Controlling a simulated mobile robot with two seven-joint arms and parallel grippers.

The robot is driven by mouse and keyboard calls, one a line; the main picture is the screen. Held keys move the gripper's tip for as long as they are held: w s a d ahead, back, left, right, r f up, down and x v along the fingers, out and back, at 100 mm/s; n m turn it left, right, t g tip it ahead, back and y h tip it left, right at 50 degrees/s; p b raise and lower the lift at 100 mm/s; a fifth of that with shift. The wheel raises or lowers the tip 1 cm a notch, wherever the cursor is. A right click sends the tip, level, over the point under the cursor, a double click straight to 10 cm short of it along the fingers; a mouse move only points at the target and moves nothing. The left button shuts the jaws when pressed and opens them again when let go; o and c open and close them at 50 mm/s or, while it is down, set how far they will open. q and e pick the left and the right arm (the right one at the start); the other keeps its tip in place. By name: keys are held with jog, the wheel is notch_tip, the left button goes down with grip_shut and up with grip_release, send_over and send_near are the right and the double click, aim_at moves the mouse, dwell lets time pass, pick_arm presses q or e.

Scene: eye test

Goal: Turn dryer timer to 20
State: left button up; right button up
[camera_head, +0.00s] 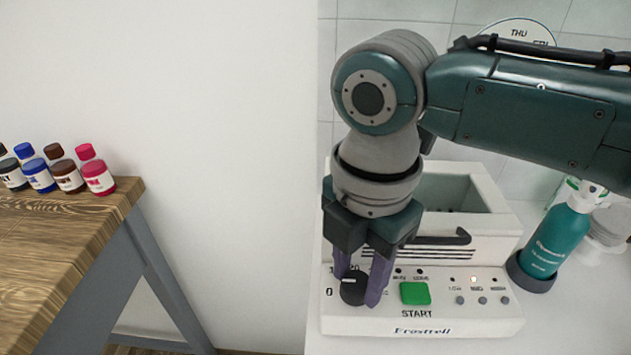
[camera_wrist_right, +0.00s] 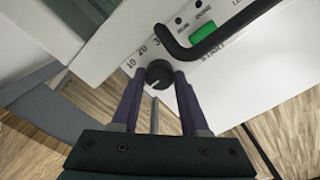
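The dryer (camera_head: 480,318) is a white unit with a sloped front panel. Its black round timer knob (camera_head: 353,289) sits at the panel's left end, with a light pointer line. Numbers ring the knob; 0 shows at its left, and 10 and 20 show in the right wrist view. The pointer is not at 20; it looks to be near the 0 side. My right gripper (camera_head: 358,290) points down with its purple fingers apart, one on each side of the knob (camera_wrist_right: 159,73). Narrow gaps show in the wrist view; I see no firm grip. My left gripper is out of view.
A green START button (camera_head: 415,293) is right of the knob, with a dark handle bar (camera_head: 440,239) above. A teal bottle (camera_head: 557,238) stands in a dark holder at the right. A wooden table (camera_head: 60,235) with several small bottles is at the left.

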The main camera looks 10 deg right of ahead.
grip_shut()
